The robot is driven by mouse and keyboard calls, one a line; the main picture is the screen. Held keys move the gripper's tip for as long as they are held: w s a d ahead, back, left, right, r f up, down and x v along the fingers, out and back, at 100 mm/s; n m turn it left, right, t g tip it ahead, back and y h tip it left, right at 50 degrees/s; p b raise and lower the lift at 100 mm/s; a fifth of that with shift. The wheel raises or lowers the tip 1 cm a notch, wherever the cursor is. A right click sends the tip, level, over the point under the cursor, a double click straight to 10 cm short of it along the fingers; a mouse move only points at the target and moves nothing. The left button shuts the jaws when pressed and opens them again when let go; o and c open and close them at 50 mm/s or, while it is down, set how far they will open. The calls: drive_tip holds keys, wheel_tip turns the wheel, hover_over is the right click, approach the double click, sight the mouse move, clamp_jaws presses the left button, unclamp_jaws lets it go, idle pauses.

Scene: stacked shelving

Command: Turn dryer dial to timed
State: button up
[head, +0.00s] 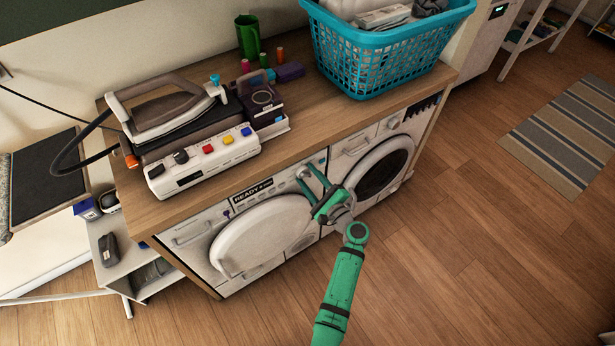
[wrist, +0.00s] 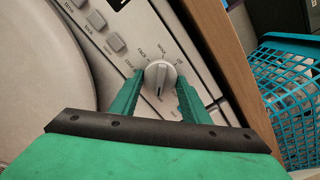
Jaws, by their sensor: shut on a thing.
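The dryer dial (wrist: 160,76) is a round white knob with a raised grip bar, on a pale control panel with small printed labels around it. The grip bar lies nearly upright in the wrist view. In the head view my gripper (head: 312,178) reaches the upper right corner of the left machine's front (head: 222,242); the dial is mostly hidden there.
A second front-loading machine (head: 357,146) stands to the right. The wooden top (head: 305,122) above carries an iron (head: 165,103), a box with coloured buttons (head: 203,160) and a teal laundry basket (head: 385,52). The floor in front is clear.

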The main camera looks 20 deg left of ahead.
drive_tip(key=shift+w+d, duration=0.15)
drive_tip(key=shift+d, duration=0.25)
drive_tip(key=o, duration=1)
drive_tip(key=shift+a, duration=0.2)
drive_tip(key=v, duration=1.1)
drive_tip(key=shift+a, duration=0.1)
